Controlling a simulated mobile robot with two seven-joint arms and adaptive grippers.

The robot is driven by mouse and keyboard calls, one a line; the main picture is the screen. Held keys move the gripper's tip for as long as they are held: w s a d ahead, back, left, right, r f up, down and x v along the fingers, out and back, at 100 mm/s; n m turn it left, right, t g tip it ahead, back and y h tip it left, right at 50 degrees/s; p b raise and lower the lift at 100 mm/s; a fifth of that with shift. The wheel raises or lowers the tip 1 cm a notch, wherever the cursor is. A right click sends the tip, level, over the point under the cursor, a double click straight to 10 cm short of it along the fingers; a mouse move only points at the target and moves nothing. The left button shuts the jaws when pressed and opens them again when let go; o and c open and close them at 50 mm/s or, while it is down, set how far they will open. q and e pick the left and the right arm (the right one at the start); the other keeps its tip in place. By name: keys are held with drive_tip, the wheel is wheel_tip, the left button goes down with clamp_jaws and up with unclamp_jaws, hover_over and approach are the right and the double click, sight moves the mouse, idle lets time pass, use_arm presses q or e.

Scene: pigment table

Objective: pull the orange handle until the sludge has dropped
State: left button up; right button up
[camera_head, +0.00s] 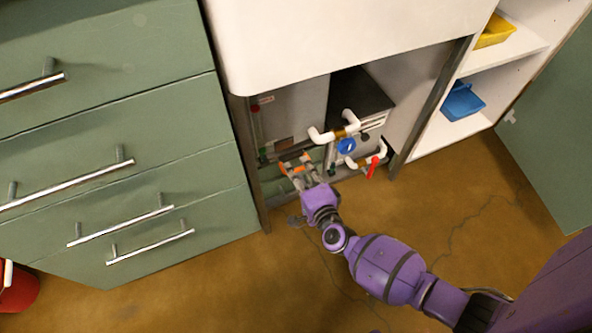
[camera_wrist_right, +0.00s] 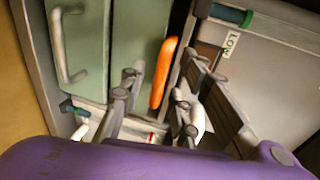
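The orange handle (camera_head: 284,168) shows as small orange patches low in the open cabinet bay in the head view, partly covered by my right gripper (camera_head: 299,170). In the right wrist view the orange handle (camera_wrist_right: 163,72) is a long rounded bar, standing beyond and between the fingertips. My right gripper (camera_wrist_right: 155,100) is open, with its fingers spread on either side of the handle's lower end. I cannot tell whether a finger touches it. No sludge can be made out. My left gripper is not in view.
White pipes (camera_head: 348,124) with a blue knob (camera_head: 346,146) and a red lever (camera_head: 373,168) stand right of the gripper. Green drawers (camera_head: 120,130) with metal handles flank the bay. A white counter (camera_head: 340,40) overhangs it.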

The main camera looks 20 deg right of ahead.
drive_tip(key=shift+w+f, duration=0.15)
drive_tip(key=shift+w, duration=0.6)
clamp_jaws()
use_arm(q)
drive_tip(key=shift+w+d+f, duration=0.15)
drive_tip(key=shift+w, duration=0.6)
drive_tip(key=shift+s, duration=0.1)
use_arm(e)
drive_tip(key=shift+f, duration=0.1)
